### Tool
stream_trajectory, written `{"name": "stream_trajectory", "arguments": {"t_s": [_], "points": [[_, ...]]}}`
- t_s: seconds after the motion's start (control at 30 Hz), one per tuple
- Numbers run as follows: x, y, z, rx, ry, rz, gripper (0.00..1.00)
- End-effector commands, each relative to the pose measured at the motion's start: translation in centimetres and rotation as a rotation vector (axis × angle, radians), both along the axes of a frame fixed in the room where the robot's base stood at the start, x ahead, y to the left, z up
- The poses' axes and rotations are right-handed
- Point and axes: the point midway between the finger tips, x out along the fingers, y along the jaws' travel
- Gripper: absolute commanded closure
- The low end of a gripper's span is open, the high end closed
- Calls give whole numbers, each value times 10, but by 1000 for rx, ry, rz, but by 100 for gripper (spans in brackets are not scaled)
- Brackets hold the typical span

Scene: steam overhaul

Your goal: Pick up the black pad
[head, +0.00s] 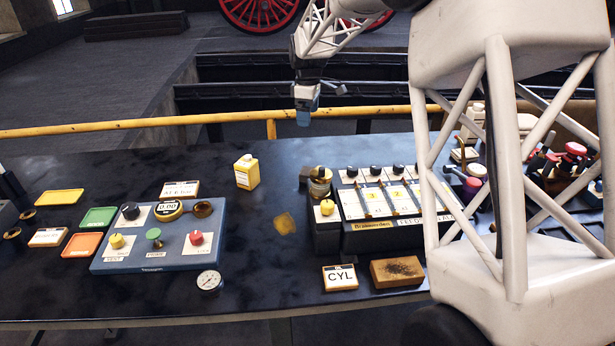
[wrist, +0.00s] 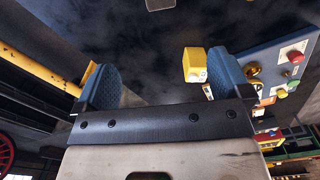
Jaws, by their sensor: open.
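No plainly black pad stands out on the dark bench. The nearest match is a tan rectangular block (head: 397,272) with a black-smudged top, lying near the front edge right of the CYL card (head: 340,277). I cannot tell whether it is the black pad. My gripper (head: 303,117) is in the air by the yellow rail at the back, far from that block. In the wrist view, its two blue fingers (wrist: 165,78) are wide apart with nothing between them. The tan block is not identifiable in the wrist view.
A yellow bottle (head: 247,171) stands mid-bench; it also shows in the wrist view (wrist: 195,65). A blue control panel (head: 215,245) is at left, and a dark feeder box (head: 400,235) at right. The yellow rail (head: 200,120) runs behind. My arm hides part of the right side.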

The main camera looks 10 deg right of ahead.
Motion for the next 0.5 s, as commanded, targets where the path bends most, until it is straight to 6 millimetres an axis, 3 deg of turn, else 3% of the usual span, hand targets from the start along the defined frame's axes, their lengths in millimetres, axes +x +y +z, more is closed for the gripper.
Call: {"name": "stream_trajectory", "arguments": {"t_s": [0.3,0.5], "points": [[-1,0,-105,0,4,0,4],[0,0,-145,0,2,0,4]]}}
